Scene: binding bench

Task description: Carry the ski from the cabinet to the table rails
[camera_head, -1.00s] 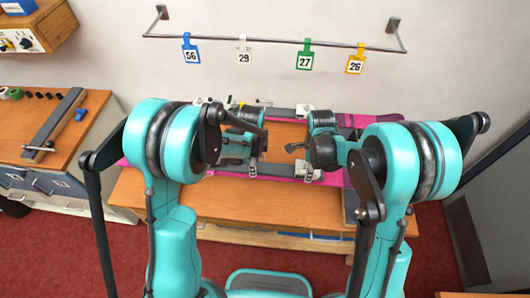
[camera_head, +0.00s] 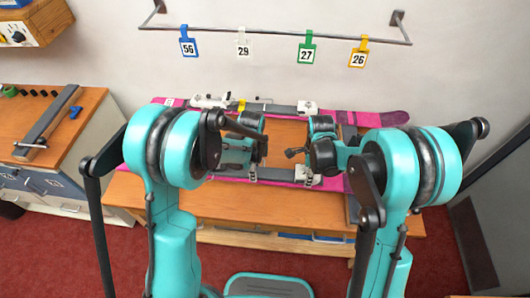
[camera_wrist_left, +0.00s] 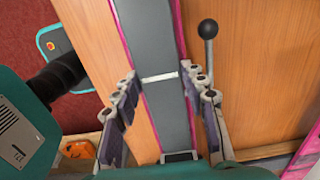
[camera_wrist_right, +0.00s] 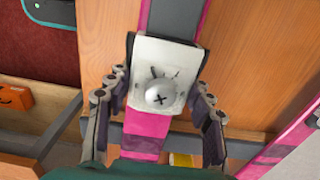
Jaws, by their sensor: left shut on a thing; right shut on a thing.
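The magenta ski with a grey centre plate (camera_wrist_left: 165,55) runs between my left gripper's fingers (camera_wrist_left: 160,105) in the left wrist view. The fingers are shut on its edges. In the right wrist view my right gripper (camera_wrist_right: 157,108) is shut on the same ski (camera_wrist_right: 145,138) beside its white binding piece (camera_wrist_right: 160,88). In the head view this ski (camera_head: 278,173) lies level, left to right, over the near part of the table (camera_head: 225,205). My arms hide parts of it. I cannot tell whether it touches the table rails.
A second magenta ski (camera_head: 365,117) with bindings lies along the table's back. A ball-knob lever (camera_wrist_left: 208,30) stands close beside the held ski. The drawer cabinet (camera_head: 85,125) at left carries a grey rail (camera_head: 48,124). Numbered tags hang on a wall rod (camera_head: 275,38).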

